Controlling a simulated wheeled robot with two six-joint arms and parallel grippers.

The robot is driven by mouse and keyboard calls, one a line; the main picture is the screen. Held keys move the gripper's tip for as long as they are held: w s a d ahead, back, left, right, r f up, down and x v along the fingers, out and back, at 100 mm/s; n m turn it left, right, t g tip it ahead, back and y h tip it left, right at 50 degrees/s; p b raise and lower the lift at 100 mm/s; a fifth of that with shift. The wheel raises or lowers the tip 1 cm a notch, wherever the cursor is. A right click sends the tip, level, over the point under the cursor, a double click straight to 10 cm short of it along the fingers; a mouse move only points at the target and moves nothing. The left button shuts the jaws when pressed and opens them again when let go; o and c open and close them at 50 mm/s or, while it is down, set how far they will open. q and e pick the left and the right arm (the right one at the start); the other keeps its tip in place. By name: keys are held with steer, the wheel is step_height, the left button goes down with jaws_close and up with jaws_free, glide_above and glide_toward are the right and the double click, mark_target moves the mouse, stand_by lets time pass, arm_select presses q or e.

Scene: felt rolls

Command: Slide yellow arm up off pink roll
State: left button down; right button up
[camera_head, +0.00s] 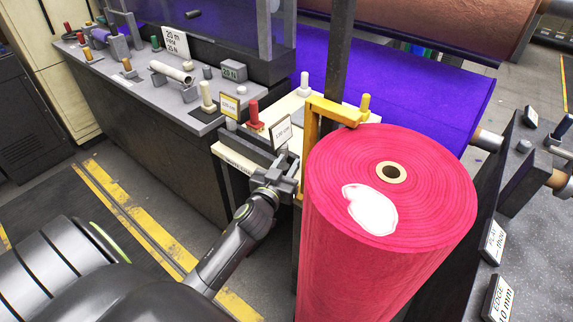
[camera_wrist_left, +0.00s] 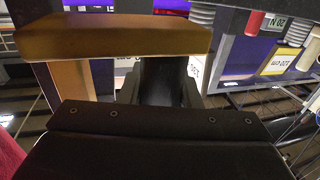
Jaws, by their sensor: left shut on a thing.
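The yellow arm (camera_head: 312,125) is a bracket beside a dark upright post. Its top bar reaches to the back edge of the pink roll's top, and a leg goes down along the roll's left side. I cannot tell whether bar and roll touch. The pink roll (camera_head: 437,190) stands upright with a white patch and a cored hole on top. My left gripper (camera_head: 288,168) is left of the yellow leg, shut on a dark part (camera_wrist_left: 162,80). In the left wrist view the yellow bar (camera_wrist_left: 120,38) crosses close in front. My right gripper is not in view.
A grey bench (camera_head: 130,85) with pegs and signs runs along the left. A purple roll (camera_head: 430,95) lies behind the pink roll. A dark table (camera_head: 530,215) with labels is at the right. The floor (camera_head: 130,205) at lower left is open.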

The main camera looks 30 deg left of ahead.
arm_select(q)
step_height(320, 180, up, 22)
steer(key=p, duration=1.6)
steer(key=c, duration=1.1)
jaws_free()
steer(key=shift+f, duration=0.15)
steer(key=shift+o, duration=0.2)
steer(key=s+d+b, duration=0.3)
steer(key=s+b, duration=0.1)
steer(key=s, duration=1.3)
steer(key=shift+b, duration=0.35)
steer(key=shift+d, duration=0.1)
